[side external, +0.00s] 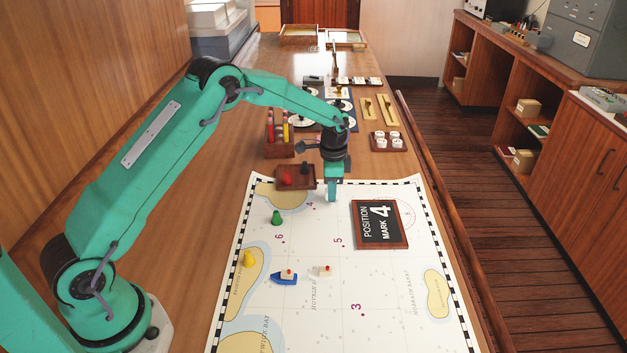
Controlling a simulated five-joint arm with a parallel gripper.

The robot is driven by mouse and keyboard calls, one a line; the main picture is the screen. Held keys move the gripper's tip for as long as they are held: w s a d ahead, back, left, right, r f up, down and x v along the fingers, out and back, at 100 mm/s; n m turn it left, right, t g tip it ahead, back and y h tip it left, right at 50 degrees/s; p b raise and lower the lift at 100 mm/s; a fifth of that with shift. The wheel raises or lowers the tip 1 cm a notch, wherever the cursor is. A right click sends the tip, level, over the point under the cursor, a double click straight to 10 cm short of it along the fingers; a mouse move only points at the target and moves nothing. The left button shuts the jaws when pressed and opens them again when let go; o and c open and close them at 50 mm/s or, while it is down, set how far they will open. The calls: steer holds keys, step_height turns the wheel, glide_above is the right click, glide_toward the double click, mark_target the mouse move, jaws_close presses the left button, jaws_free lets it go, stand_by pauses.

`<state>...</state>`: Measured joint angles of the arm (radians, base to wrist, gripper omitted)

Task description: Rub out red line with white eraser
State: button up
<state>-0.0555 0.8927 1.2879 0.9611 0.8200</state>
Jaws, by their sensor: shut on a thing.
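The white chart (400,290) lies flat on the wooden table. My gripper (332,197) points down over the chart's far part, just right of the printed 4. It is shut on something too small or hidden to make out. I cannot tell whether it touches the chart. I cannot make out a red line on the chart; only small red dots and numbers show. No white eraser can be clearly identified.
A black board reading "POSITION MARK 4" (380,224) lies right of my gripper. A brown tray (310,184) with a red piece is close on its left. A green pawn (277,218), yellow piece (249,259), blue boat (284,278) and white boat (321,270) stand on the chart.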

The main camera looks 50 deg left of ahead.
steer(key=shift+r, duration=2.75)
steer(key=shift+d+r, duration=0.1)
